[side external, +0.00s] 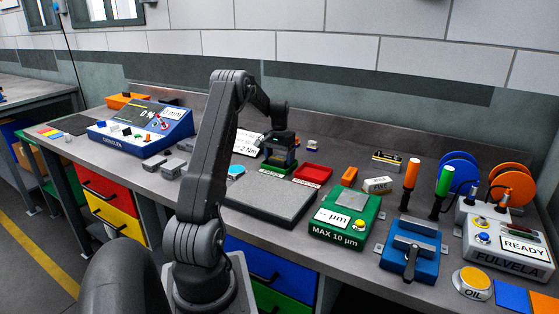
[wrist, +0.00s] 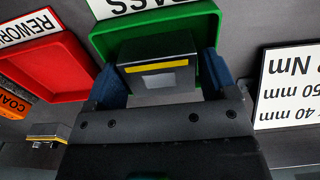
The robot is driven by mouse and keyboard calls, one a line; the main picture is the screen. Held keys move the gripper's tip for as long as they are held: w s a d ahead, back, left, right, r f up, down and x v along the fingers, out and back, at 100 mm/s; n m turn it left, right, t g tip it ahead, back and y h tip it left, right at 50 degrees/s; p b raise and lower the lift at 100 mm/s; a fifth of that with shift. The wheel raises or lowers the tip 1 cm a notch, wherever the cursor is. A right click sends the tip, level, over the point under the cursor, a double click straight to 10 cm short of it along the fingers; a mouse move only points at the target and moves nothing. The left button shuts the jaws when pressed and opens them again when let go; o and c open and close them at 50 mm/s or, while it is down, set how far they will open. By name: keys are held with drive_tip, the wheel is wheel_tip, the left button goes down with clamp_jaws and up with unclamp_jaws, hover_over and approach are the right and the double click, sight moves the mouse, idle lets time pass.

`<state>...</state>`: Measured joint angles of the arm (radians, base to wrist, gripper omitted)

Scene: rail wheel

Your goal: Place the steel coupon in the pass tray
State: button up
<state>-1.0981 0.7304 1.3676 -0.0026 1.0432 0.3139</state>
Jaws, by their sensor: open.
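The green pass tray (wrist: 155,28) is at the top middle of the wrist view, with its PASS label at the edge. In the side external view it (side external: 276,169) is partly hidden by my gripper (side external: 281,158). A dark grey block (wrist: 157,66) with a yellow stripe and a paler square, seemingly the steel coupon, shows between the blue fingers and within the tray's outline. My gripper (wrist: 163,84) is open, with a finger on either side of the block. Whether the block touches the tray floor cannot be told.
A red REWORK tray (wrist: 38,70) stands beside the green one; it also shows in the side external view (side external: 312,173). A white sign (wrist: 288,85) stands on the other side. A green gauge (side external: 345,222) and a dark flat plate (side external: 270,203) lie nearer the bench front.

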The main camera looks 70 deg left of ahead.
sight(280, 157)
wheel_tip(280, 157, up, 11)
drive_tip(key=w+d+r+m+t, duration=0.1)
drive_tip(key=w+d+r, duration=0.15)
drive_tip(key=d, duration=0.65)
drive_tip(key=w+d+r+m+y, duration=0.15)
drive_tip(key=d+r, duration=0.25)
drive_tip(key=d, duration=0.5)
drive_tip(key=w+d+r+m+t, duration=0.1)
drive_tip(key=w+d+r+m, duration=0.15)
drive_tip(key=d, duration=0.65)
drive_tip(key=s+d+f+m+t, duration=0.1)
drive_tip(key=s+d+f+m, duration=0.1)
drive_tip(key=s+d, duration=0.5)
drive_tip(key=s+d+f+m+t+h, duration=0.1)
drive_tip(key=s+d, duration=0.6)
drive_tip(key=d, duration=0.8)
drive_tip(key=shift+s+d+f+m+t, duration=0.25)
drive_tip(key=shift+f+m+t, duration=0.25)
drive_tip(key=shift+t, duration=0.3)
drive_tip(key=shift+h, duration=0.25)
